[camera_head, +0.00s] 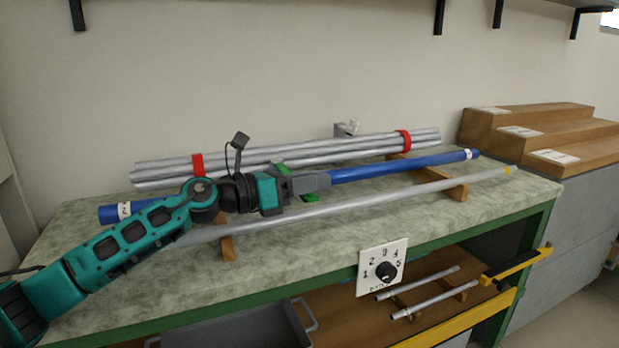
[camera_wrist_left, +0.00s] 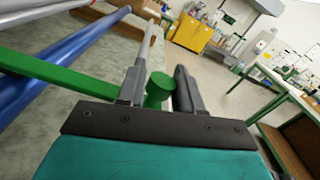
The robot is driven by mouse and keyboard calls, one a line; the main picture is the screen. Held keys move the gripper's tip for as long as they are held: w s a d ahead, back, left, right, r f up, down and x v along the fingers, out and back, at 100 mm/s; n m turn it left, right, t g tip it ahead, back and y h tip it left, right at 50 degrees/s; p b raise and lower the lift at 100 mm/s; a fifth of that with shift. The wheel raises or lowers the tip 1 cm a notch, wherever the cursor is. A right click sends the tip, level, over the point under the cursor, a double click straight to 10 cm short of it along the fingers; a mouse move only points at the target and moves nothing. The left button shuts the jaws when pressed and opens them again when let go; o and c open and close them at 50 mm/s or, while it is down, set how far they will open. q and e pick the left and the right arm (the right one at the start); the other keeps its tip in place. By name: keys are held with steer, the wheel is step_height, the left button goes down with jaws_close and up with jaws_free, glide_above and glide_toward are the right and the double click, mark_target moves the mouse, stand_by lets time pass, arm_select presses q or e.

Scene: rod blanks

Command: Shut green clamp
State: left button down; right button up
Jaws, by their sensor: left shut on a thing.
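The green clamp (camera_head: 310,198) is mostly hidden by my left gripper in the head view; small green parts show on either side of the blue rod (camera_head: 400,165). In the left wrist view its long green bar (camera_wrist_left: 85,85) crosses in front of the blue rod (camera_wrist_left: 70,58) and ends in an upright round green knob (camera_wrist_left: 158,90). My left gripper (camera_head: 318,182) is at the blue rod, and in the wrist view its two grey fingers (camera_wrist_left: 160,80) are on either side of the knob, shut on it. I cannot tell how tightly the bar sits on the rod. My right gripper is not in view.
A bundle of silver rods with red bands (camera_head: 310,148) lies behind the blue rod. A single silver rod (camera_head: 400,193) lies in front on wooden supports (camera_head: 455,191). A numbered dial (camera_head: 383,268) is on the bench's front. Wooden steps (camera_head: 535,130) stand at right.

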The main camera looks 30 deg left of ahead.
arm_select(q)
steer(key=shift+s+d+f, duration=0.15)
steer(key=shift+d+f, duration=0.15)
steer(key=shift+f, duration=0.2)
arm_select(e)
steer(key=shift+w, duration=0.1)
arm_select(q)
steer(key=c, duration=0.9)
jaws_free()
steer(key=shift+r, duration=0.1)
steer(key=shift+a, duration=0.1)
steer(key=shift+a, duration=0.1)
steer(key=shift+s+a, duration=0.15)
steer(key=v, duration=1.2)
steer(key=shift+s+b, duration=0.15)
steer(key=shift+b, duration=0.25)
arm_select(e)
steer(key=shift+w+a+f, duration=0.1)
arm_select(q)
steer(key=shift+a+r, duration=0.1)
steer(key=shift+r, duration=0.05)
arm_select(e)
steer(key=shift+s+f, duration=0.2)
